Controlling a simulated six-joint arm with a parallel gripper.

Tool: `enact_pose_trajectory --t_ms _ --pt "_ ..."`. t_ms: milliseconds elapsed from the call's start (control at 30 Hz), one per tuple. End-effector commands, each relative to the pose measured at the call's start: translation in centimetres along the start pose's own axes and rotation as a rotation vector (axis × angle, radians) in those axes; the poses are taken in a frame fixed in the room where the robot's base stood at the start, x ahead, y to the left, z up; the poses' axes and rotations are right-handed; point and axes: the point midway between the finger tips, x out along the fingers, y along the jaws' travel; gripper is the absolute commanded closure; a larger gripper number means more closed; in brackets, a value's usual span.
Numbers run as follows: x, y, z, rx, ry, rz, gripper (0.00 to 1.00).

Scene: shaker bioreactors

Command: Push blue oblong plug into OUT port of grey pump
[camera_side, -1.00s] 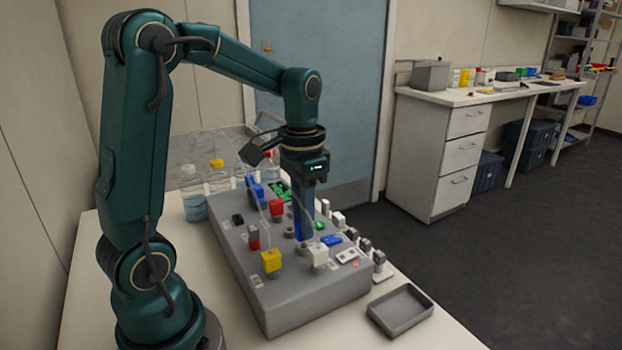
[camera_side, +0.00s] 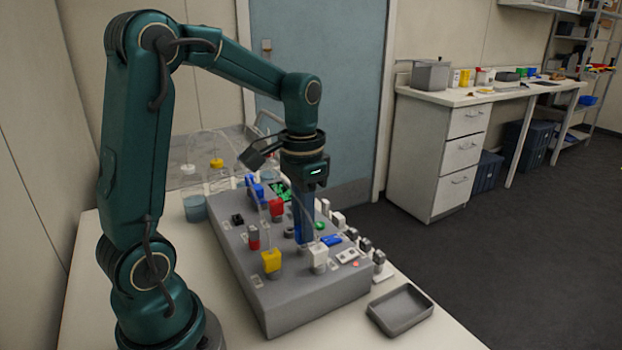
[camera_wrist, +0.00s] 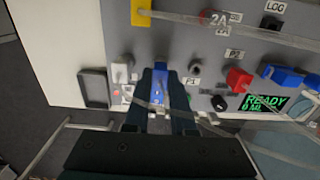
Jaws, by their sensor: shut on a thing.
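My gripper (camera_side: 304,240) points straight down over the grey pump housing (camera_side: 300,295), low near its top panel. In the wrist view my gripper (camera_wrist: 163,75) has its two dark fingers closed on the sides of a blue oblong plug (camera_wrist: 160,80). The plug's lower end and any port under it are hidden by the fingers. In the side view only a little blue shows between the fingers. The OUT label is not readable in either view, and I cannot tell whether the plug is seated.
A white plug (camera_side: 318,256), a yellow plug (camera_side: 271,260) and red plugs (camera_side: 276,207) stand close around my gripper. A blue piece (camera_side: 331,240) lies right of it. Thin clear tubes cross the panel. An empty grey tray (camera_side: 400,309) sits at the front right.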

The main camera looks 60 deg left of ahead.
Motion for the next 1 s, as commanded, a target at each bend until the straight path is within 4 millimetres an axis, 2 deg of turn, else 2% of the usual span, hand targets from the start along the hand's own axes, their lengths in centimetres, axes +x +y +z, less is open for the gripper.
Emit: enact_pose_trajectory --t_ms 733,767,833,1000 --pt "0.88 0.0 0.0 0.0 0.0 0.0 1.0" --pt "0.88 -0.01 -0.01 0.0 0.0 0.0 0.69" --pt "0.87 -0.01 -0.01 0.0 0.0 0.0 0.42" --pt "0.86 0.0 -0.01 0.0 0.0 0.0 0.42"
